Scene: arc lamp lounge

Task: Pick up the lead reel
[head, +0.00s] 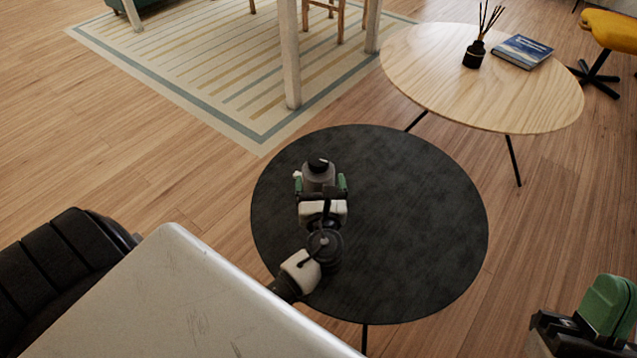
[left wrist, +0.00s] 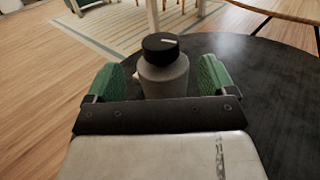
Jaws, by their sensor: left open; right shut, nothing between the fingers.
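What appears to be the lead reel (head: 318,176) is a grey cylinder with a black top, upright on the round dark table (head: 420,220). The left wrist view shows it (left wrist: 165,80) with a white mark on its black cap. My left gripper (head: 320,184) is open, with its green-padded fingers on either side of the reel. In the left wrist view, gaps show between the reel and both fingers (left wrist: 161,80). The reel's lower part is hidden by the gripper body. My right gripper (head: 603,308) is shut and empty at the bottom right, away from the table.
A light wooden table (head: 430,75) behind holds a reed diffuser (head: 474,53) and a blue book (head: 522,52). A striped rug (head: 200,65) lies at the back left. A yellow chair (head: 612,30) stands at far right. The dark table's right side is clear.

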